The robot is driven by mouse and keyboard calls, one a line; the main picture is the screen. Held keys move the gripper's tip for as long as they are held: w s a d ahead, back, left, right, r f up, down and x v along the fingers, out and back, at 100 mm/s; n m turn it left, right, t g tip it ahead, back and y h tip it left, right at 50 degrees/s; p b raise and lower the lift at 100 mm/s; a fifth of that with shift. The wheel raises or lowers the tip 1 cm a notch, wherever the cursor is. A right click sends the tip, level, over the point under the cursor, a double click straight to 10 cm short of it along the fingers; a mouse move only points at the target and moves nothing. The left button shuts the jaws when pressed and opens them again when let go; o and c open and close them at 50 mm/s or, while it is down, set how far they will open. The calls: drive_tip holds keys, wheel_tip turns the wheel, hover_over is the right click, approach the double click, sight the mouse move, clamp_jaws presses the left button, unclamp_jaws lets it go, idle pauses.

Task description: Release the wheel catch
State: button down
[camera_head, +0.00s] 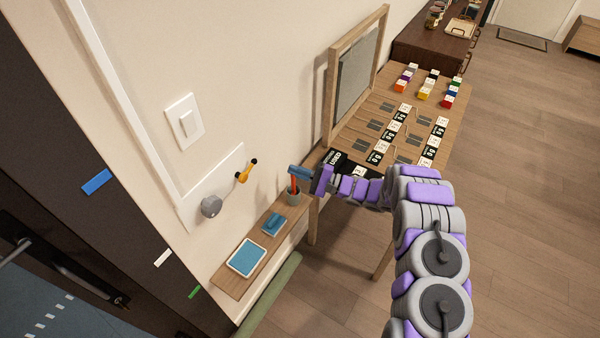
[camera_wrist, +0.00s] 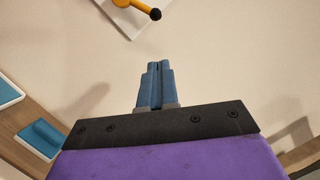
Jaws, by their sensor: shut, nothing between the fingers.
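I cannot tell which part is the wheel catch. My gripper (camera_head: 293,169) is shut and empty, its blue fingers pointing toward the wall. It is to the right of the yellow lever and apart from it. In the wrist view the closed fingers (camera_wrist: 157,66) point up, with the yellow lever (camera_wrist: 138,5) at the top edge, partly cut off. The grey knob does not show there.
A table (camera_head: 455,92) with labelled cards and a framed board (camera_head: 357,75) stands to the right. A light switch (camera_head: 185,122) is above.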

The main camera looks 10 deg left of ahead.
drive_tip(key=s+a+r+b, duration=0.1)
drive_tip(key=a+r, duration=0.1)
drive_tip(key=a, duration=0.7)
drive_tip(key=shift+s+r, duration=0.15)
drive_tip(key=shift+r, duration=0.25)
drive_tip(key=shift+a, duration=0.3)
drive_tip(key=shift+d+r+n+p, duration=0.1)
drive_tip(key=shift+r+n+p, duration=0.25)
drive_tip(key=shift+n, duration=0.15)
